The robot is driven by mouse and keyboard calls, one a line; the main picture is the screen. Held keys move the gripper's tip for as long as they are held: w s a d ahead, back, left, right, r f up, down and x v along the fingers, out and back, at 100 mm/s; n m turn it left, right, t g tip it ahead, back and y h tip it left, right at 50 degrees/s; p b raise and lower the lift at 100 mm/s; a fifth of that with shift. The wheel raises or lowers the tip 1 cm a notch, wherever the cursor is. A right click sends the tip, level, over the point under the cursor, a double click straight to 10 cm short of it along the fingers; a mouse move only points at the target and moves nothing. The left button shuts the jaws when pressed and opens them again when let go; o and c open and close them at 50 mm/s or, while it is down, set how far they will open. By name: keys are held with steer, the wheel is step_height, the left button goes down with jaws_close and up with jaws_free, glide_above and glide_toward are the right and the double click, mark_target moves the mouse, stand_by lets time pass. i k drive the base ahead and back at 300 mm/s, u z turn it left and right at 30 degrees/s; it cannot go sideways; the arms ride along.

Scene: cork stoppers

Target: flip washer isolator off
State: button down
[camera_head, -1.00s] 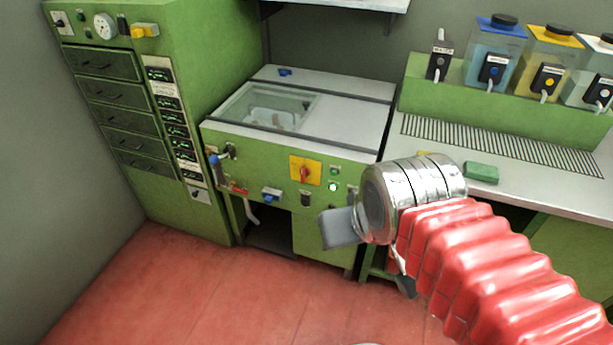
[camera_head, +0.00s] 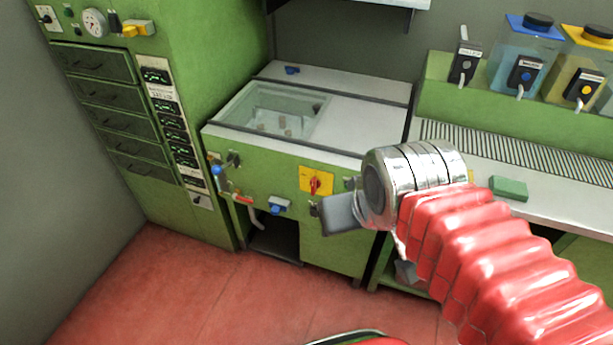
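The washer is the green cabinet with a grey top (camera_head: 365,128) and a glass window, left of my arm. Its isolator is a red rotary knob on a yellow plate (camera_head: 316,181) on the front panel. The knob's handle looks roughly upright. My gripper (camera_head: 338,214) shows as grey fingers at the end of the silver wrist, just below and right of the yellow plate in the picture. I see no contact with the knob. The fingers overlap in this view, so their opening is hidden. The gripper and wrist hide part of the panel to the right of the isolator.
A blue-handled fitting (camera_head: 279,205) and a red-handled valve (camera_head: 243,199) sit on the panel left of the isolator. A tall green drawer cabinet (camera_head: 99,100) stands at left. A bench with a green block (camera_head: 508,189) is at right. Red floor (camera_head: 190,290) is open in front.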

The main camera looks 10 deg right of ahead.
mark_target(315, 183)
steer(key=i, duration=0.2)
steer(key=z, duration=0.1)
steer(key=k, duration=1.3)
steer(key=u, duration=0.45)
steer(key=i, duration=0.45)
steer(key=u, duration=0.5)
steer(key=i, duration=1.45)
steer(key=z, duration=0.55)
